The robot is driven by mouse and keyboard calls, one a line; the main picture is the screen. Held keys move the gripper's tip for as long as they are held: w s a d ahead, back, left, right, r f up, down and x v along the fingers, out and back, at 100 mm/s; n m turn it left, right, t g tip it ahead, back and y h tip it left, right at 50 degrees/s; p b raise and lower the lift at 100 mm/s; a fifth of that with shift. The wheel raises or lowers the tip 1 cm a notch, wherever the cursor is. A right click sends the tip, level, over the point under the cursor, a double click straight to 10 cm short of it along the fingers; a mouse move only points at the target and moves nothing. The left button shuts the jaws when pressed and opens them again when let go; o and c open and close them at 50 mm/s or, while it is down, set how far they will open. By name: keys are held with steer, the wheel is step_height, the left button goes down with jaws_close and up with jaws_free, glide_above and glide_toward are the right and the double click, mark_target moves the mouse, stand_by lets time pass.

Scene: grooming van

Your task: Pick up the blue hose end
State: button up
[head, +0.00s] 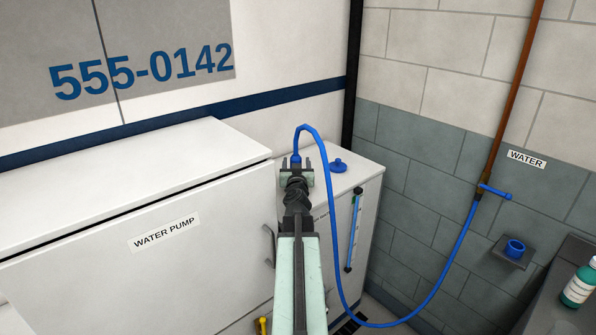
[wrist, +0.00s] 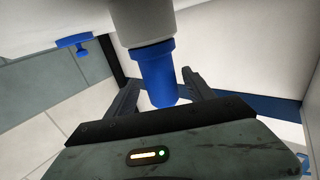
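The blue hose end (head: 295,158) points down over the white cabinet top, at the end of an arched blue hose (head: 331,235). The wrist view shows the hose end (wrist: 153,76) as a blue cylinder meeting a grey collar (wrist: 142,22); I cannot tell whether it is seated in it. My gripper (head: 296,166) is at the hose end, with one finger on each side. In the wrist view my gripper (wrist: 163,84) looks open, with a gap visible at the right finger. The rest of the hose is hidden in the wrist view.
A blue cap (head: 338,165) sits on the cabinet top (head: 353,175), right of my gripper. The taller water pump cabinet (head: 130,190) stands left. The hose loops low to a blue-handled tap (head: 494,191). A holder with a blue ring (head: 514,250) and a green bottle (head: 579,286) are at right.

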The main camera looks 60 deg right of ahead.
steer(key=shift+w+a, duration=0.1)
steer(key=shift+w, duration=0.1)
jaws_close()
steer(key=shift+r, duration=0.1)
step_height(320, 180, up, 12)
steer(key=p, duration=1.2)
steer(key=shift+s, duration=0.15)
